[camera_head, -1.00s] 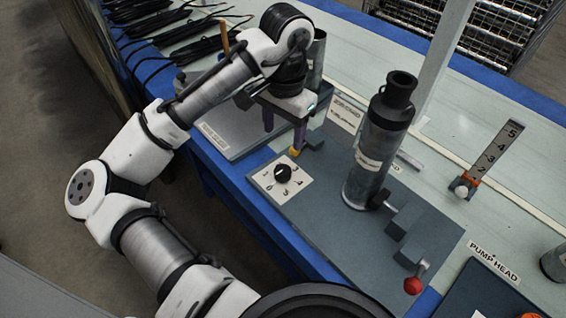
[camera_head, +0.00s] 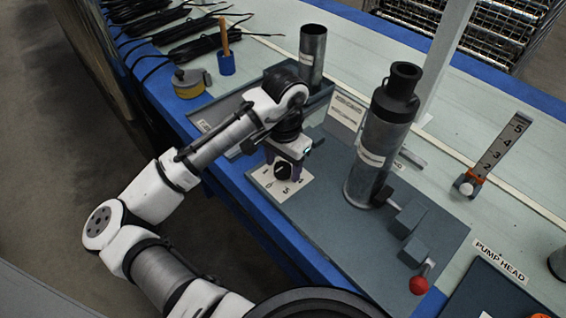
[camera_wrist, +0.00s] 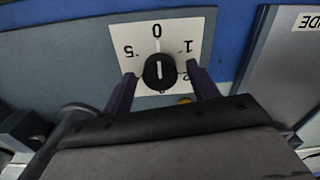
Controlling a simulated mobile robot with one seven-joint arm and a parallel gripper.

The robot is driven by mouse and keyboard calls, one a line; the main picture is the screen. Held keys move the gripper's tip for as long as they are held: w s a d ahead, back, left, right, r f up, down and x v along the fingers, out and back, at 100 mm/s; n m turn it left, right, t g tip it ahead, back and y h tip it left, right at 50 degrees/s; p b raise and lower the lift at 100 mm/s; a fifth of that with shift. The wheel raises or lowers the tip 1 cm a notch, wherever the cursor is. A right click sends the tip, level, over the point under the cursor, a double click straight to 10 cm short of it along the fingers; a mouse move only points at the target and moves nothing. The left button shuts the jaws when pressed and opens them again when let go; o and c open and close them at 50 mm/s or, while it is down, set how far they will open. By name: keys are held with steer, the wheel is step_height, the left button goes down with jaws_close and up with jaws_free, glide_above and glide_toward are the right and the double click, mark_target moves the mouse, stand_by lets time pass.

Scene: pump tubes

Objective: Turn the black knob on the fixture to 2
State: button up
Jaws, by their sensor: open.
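The black knob (camera_wrist: 159,71) sits on a white dial plate (camera_wrist: 178,27) in the wrist view. Its white line stands upright in the picture, in line with the 0. The 1 and part of the 2 show at right, and the 5 at left; other marks are hidden behind my gripper. My gripper (camera_wrist: 160,74) is open, with one purple finger on each side of the knob. I cannot tell whether the fingers touch it. In the head view the knob (camera_head: 282,171) shows just below my gripper (camera_head: 291,164), on the grey fixture base (camera_head: 320,220).
A tall grey cylinder (camera_head: 372,160) stands on the fixture right of the knob. A red-ended lever (camera_head: 419,285) is at the near corner. A tray (camera_head: 215,125) with an upright metal tube (camera_head: 312,55) lies behind my gripper. A numbered scale (camera_head: 500,150) stands at right.

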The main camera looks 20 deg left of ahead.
steer(key=shift+c, duration=0.5)
steer(key=c, duration=0.9)
steer(key=shift+m, duration=0.3)
